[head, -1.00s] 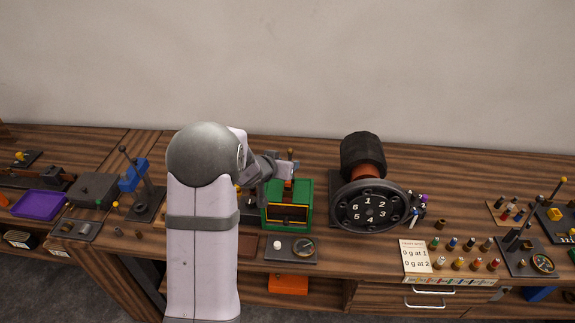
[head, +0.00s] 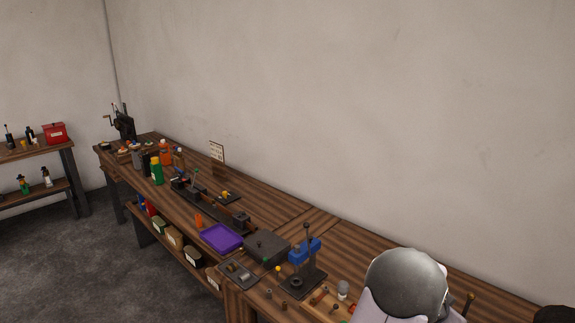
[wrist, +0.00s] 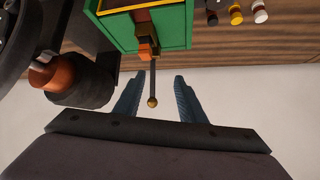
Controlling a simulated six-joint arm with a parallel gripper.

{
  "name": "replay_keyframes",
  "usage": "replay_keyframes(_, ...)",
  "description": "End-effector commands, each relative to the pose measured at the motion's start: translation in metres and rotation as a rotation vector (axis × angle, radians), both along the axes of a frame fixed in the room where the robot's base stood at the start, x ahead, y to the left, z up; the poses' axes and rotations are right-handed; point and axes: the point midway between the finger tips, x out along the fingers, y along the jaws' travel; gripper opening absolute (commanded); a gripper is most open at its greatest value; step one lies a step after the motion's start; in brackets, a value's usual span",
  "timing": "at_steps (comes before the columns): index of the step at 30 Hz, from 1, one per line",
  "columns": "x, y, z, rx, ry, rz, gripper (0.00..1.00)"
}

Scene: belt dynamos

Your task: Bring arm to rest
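My arm (head: 405,285) shows at the lower right of the head view, with its grey rounded joint and pale link. The gripper is not visible there. In the wrist view my gripper (wrist: 160,76) has its two blue fingers spread apart with nothing clamped between them. A thin dark rod with a brass ball end (wrist: 152,102) shows in the gap between the fingers in the picture; it touches neither finger. The rod extends from an orange block (wrist: 148,50) at a green box (wrist: 170,27). I cannot tell its depth relative to the fingertips.
In the wrist view a dark cylinder with a copper-coloured part (wrist: 58,75) lies left of the fingers. In the head view a blue-headed press (head: 303,255), a purple tray (head: 221,238) and a grey box (head: 267,248) stand on the long wooden bench. The wall behind is bare.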

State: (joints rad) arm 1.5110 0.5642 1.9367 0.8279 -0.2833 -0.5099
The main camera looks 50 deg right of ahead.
Motion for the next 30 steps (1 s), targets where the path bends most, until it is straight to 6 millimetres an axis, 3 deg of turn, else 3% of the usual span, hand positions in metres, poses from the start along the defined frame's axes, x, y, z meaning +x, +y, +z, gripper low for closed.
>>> replay_keyframes(2, 0.022, 0.016, -0.020, 0.084, -0.089, 0.038, 0.37)
replay_keyframes(5, 0.049, 0.060, -0.056, 0.259, -0.182, 0.094, 0.37)
replay_keyframes(7, 0.061, 0.098, -0.079, 0.389, -0.222, 0.125, 0.37)
replay_keyframes(10, 0.072, 0.156, -0.098, 0.566, -0.253, 0.163, 0.37)
replay_keyframes(16, 0.095, 0.270, -0.104, 0.876, -0.209, 0.296, 0.37)
replay_keyframes(21, 0.119, 0.360, -0.094, 1.066, -0.019, 0.539, 0.37)
replay_keyframes(24, 0.128, 0.395, -0.088, 1.106, 0.113, 0.698, 0.37)
replay_keyframes(30, 0.155, 0.441, -0.084, 1.055, 0.340, 1.005, 0.37)
